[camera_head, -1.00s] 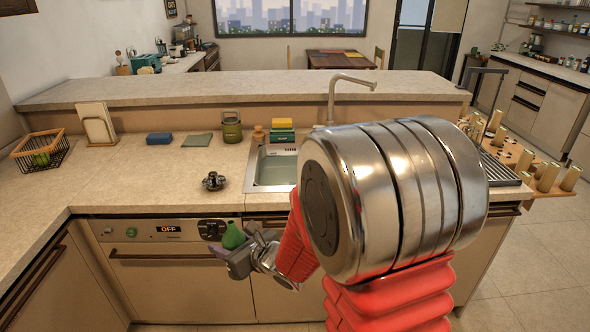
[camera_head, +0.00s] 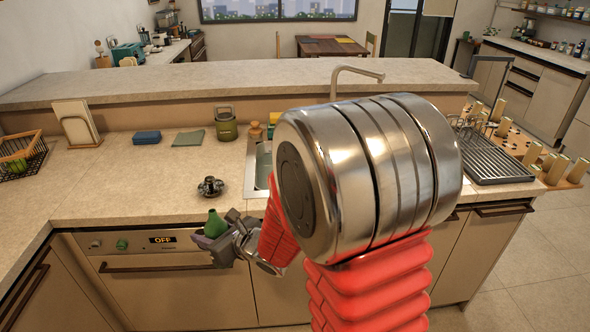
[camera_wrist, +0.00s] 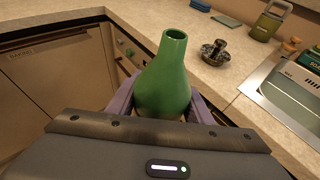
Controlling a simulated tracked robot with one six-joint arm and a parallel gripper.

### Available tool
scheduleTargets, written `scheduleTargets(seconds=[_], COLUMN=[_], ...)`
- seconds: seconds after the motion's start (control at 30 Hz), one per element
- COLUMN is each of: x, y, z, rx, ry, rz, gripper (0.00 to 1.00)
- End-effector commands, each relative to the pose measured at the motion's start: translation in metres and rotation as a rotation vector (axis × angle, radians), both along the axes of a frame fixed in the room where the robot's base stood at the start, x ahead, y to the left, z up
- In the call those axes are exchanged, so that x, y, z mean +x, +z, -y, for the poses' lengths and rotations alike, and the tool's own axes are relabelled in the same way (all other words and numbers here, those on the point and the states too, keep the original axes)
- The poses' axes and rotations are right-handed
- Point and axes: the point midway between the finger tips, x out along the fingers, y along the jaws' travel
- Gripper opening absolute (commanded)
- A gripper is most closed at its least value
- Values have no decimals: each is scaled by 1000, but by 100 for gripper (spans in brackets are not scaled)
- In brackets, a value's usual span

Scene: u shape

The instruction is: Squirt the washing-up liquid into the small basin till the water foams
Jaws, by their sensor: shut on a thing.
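My gripper (camera_head: 208,243) is shut on a green bottle (camera_head: 215,224), in front of the counter's front edge. In the wrist view the bottle (camera_wrist: 165,75) stands nearly upright between my purple fingers (camera_wrist: 162,108), its narrow neck up, with a dark round opening at the top. The metal basin (camera_head: 250,180) is set in the counter, to the right of and beyond the bottle, partly hidden by my arm. It also shows at the right of the wrist view (camera_wrist: 285,100). The bottle is apart from the basin. I cannot make out water or foam.
A small dark metal piece (camera_head: 210,186) lies on the counter left of the basin. An olive canister (camera_head: 226,124), a blue block (camera_head: 147,137) and a green cloth (camera_head: 188,138) stand further back. The tap (camera_head: 357,72) rises behind my arm. A dish rack (camera_head: 495,160) is at right.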

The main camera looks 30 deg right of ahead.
Motion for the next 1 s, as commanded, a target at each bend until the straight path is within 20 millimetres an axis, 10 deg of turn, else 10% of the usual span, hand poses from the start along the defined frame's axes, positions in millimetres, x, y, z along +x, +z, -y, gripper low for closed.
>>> scheduleTargets(seconds=[0.57,1.0], x=[3,-1], y=[6,36], z=[36,161], rx=[2,3], ry=[-66,-276], rz=[4,4], gripper=[14,14])
